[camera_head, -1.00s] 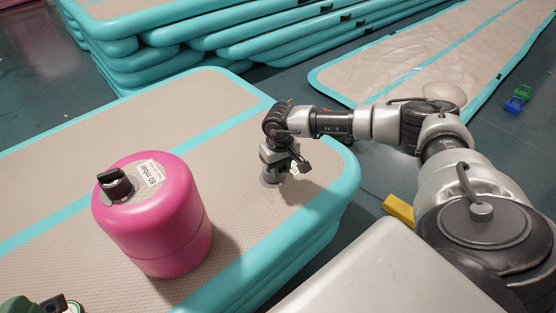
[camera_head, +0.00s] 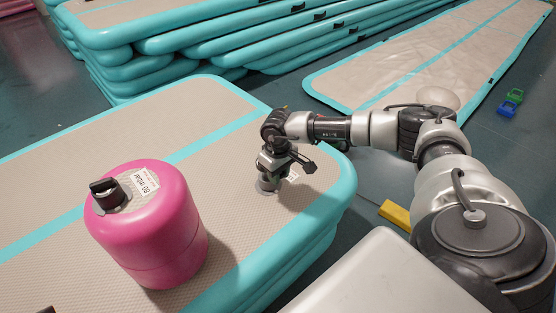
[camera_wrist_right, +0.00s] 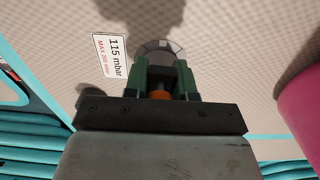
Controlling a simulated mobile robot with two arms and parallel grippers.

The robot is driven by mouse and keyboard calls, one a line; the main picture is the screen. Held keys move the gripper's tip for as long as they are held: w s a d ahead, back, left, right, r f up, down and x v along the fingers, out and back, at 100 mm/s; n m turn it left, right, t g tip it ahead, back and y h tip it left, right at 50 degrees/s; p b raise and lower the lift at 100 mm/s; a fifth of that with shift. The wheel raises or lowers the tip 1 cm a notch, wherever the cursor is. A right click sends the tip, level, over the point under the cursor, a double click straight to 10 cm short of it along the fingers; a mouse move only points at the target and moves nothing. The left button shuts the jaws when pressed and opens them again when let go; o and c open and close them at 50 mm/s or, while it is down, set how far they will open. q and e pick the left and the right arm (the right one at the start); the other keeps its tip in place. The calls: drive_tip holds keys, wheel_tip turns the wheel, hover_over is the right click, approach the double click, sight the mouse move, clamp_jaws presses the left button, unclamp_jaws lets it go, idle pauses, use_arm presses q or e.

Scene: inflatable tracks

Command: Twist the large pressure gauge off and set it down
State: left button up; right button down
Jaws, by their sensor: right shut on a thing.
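My right gripper (camera_head: 269,184) is low over the beige mat (camera_head: 130,145), near its right end, at a round grey valve fitting (camera_wrist_right: 165,48). In the right wrist view its green fingers (camera_wrist_right: 160,85) are shut on a small orange piece (camera_wrist_right: 158,95), mostly hidden between them. No gauge dial can be made out there, and I cannot tell if the held piece belongs to the large pressure gauge. A label beside the fitting (camera_wrist_right: 113,57) reads 115 mbar, MAX 200 mbar. My left gripper is not in view.
A pink cylinder (camera_head: 160,225) with a black knob and an 80 mbar label stands on the mat to the left; its side shows in the right wrist view (camera_wrist_right: 300,115). Stacked mats (camera_head: 200,45) lie behind. A yellow block (camera_head: 395,214) is on the floor. Bare mat lies behind the pink cylinder.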

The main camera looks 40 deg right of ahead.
drive_tip(key=shift+s+d+f, duration=0.1)
drive_tip(key=shift+s+f, duration=0.1)
drive_tip(key=shift+f, duration=0.15)
drive_tip(key=c, duration=1.2)
unclamp_jaws()
drive_tip(key=o, duration=0.4)
drive_tip(key=shift+w+f, duration=0.1)
drive_tip(key=shift+w, duration=0.1)
drive_tip(key=shift+c, duration=0.2)
drive_tip(key=shift+r, duration=0.2)
